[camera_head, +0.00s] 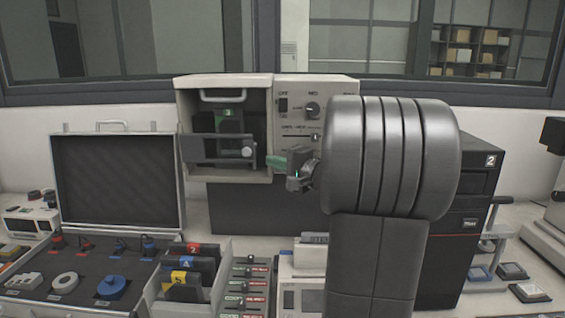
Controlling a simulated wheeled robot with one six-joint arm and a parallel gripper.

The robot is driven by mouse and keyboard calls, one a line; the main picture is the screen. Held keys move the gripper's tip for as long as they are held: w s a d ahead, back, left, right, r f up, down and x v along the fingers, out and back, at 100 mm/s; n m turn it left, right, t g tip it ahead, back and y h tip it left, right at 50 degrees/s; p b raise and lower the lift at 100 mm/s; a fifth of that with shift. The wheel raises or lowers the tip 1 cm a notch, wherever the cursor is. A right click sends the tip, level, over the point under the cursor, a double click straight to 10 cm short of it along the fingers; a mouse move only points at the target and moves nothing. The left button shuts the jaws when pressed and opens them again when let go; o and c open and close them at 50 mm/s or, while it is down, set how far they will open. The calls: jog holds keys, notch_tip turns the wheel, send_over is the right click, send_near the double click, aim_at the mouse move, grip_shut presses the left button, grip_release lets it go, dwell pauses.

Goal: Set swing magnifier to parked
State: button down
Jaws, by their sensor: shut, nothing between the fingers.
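The mounting press (184,108) is a pale box with an open-fronted dark chamber, standing at the back centre. A dark bar with a round knob (247,152) crosses the lower front of the chamber. I cannot tell for sure which part is the swing magnifier; no clear lens shows. My gripper (286,163) is shut and empty, just right of the chamber and in front of the control panel. A green piece shows at its left end; I cannot tell whether it is a fingertip or part of the press. My arm hides the panel's right part.
The control panel (293,88) has a switch and a dial. An open case (118,180) stands at the left, with a tray of coloured parts before it. Card holders (192,270) and a labelled switch strip (247,285) fill the front. A black tower (478,190) stands right.

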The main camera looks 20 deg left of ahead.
jog(key=x, duration=0.5)
jog(key=shift+a+p, duration=0.1)
jog(key=shift+p, duration=0.3)
jog(key=shift+s, duration=0.1)
